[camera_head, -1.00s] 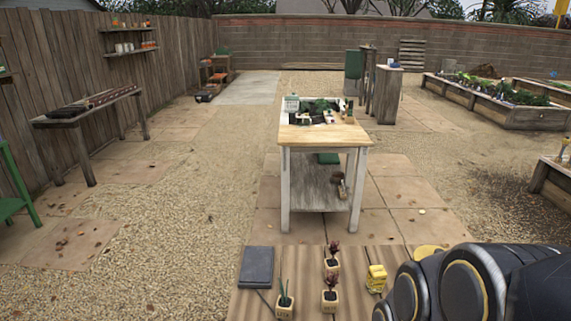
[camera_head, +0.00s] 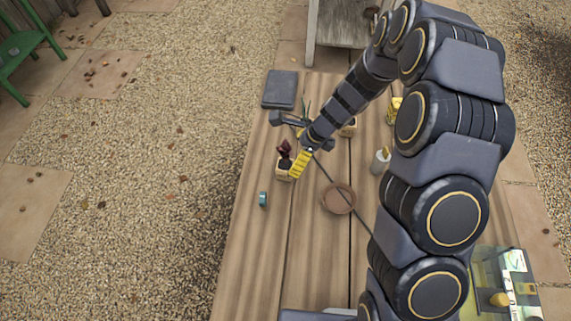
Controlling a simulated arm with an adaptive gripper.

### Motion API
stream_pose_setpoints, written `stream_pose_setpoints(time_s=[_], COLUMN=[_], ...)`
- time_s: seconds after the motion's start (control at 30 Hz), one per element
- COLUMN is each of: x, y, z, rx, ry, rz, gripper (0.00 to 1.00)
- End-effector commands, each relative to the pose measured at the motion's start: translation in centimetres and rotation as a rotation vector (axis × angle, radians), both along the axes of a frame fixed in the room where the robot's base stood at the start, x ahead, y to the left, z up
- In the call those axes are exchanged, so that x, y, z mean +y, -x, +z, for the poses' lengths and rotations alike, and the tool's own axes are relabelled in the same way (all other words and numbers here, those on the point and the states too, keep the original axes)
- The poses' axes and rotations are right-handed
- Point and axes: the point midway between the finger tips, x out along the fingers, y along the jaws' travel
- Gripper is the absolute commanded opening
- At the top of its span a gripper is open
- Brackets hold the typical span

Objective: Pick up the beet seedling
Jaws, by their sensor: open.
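A small cream pot (camera_head: 284,174) with a dark-red-leaved seedling (camera_head: 284,153), which looks like a beet, stands upright on the wooden table. My gripper (camera_head: 285,145) is open, with its fingers spread around the red leaves in the picture. A yellow ribbed part, seemingly a finger pad, overlaps the pot's right side. I cannot tell whether it touches.
The front left of the table is clear.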

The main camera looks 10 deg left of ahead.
Motion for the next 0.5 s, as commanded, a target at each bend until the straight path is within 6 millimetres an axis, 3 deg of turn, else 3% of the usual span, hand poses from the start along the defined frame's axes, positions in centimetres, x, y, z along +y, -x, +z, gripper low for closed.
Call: stream_pose_setpoints(time_s=[0.5], x=[3.1], y=[0.3], z=[-5.5], rx=[0.011], ry=[0.002], rz=[-0.007], gripper=[0.79])
